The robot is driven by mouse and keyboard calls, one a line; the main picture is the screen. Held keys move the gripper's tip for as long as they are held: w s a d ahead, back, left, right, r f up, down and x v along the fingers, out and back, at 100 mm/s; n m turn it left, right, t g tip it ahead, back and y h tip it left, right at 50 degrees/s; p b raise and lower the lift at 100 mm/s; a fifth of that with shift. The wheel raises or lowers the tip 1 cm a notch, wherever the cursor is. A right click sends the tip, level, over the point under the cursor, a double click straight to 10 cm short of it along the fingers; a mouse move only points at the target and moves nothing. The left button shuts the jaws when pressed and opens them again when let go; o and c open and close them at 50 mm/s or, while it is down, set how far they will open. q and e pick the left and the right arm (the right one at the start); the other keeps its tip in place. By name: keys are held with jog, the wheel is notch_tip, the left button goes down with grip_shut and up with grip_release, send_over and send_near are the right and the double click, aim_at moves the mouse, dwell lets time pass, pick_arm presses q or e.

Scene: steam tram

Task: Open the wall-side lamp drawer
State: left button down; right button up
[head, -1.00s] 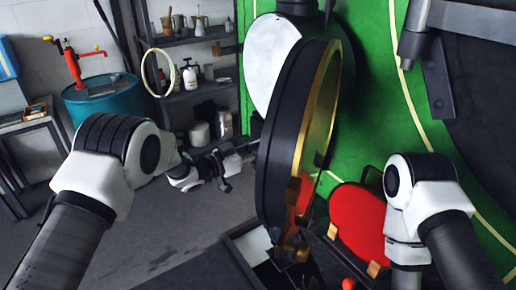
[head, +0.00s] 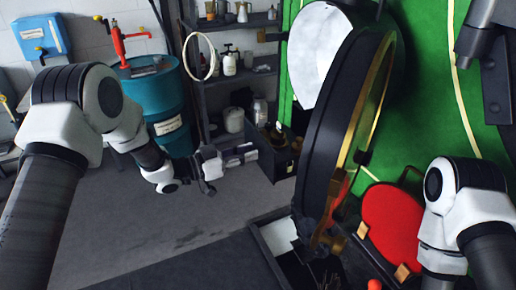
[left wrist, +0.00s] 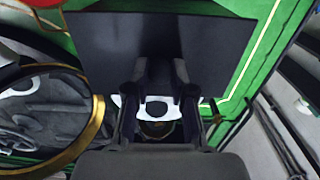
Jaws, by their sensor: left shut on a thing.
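The wall-side lamp drawer (head: 283,158) is a black box standing out from the green tram front, left of the big lamp ring. Its top is open and small brass-coloured and dark things show inside. My left gripper (head: 236,158) reaches to its front from the left and is shut on its handle. In the left wrist view the dark flat drawer front (left wrist: 215,50) fills the upper middle, with my left gripper's fingers (left wrist: 160,85) against it; the handle is mostly hidden between them. My right arm shows at the right, but its gripper is out of view.
The black lamp ring with a brass rim (head: 335,120) stands swung out just right of the drawer. A red disc (head: 392,218) is at the lower right. A teal drum (head: 160,100) and shelves (head: 240,80) stand behind. The grey floor at left is clear.

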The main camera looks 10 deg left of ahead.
pick_arm(q)
jog(key=shift+f, duration=0.1)
jog(key=c, duration=1)
grip_release()
jog(key=v, duration=1.2)
